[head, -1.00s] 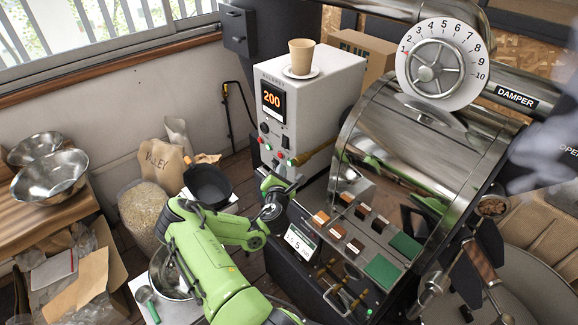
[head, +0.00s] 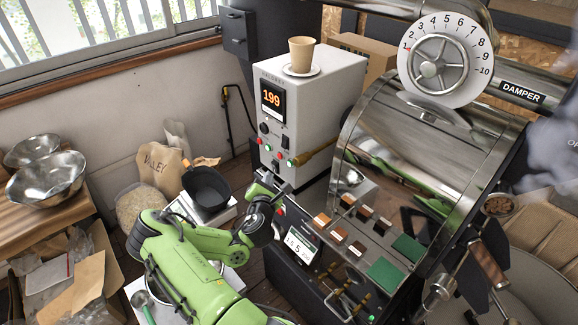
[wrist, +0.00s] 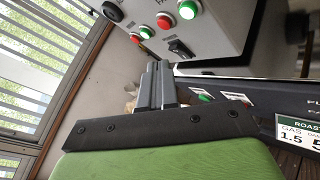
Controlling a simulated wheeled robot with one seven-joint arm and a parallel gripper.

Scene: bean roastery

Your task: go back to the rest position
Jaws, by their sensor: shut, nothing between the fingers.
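My green arm reaches up from the bottom of the head view. My gripper (head: 284,187) is at its far end, just below the front of the white control box (head: 312,108). In the wrist view my gripper (wrist: 158,68) shows its dark grey fingers together, with nothing between them. The box's red and green buttons (wrist: 187,10) are above and to the right of the fingertips in the wrist view. I cannot tell whether the fingertips touch anything.
The steel roaster drum (head: 425,165) and its panel with small colour samples (head: 340,234) stand to the right. A black pan (head: 207,192) is behind and left of my arm. A paper cup (head: 301,54) stands on the box. Steel bowls (head: 48,180) sit on a wooden bench at left.

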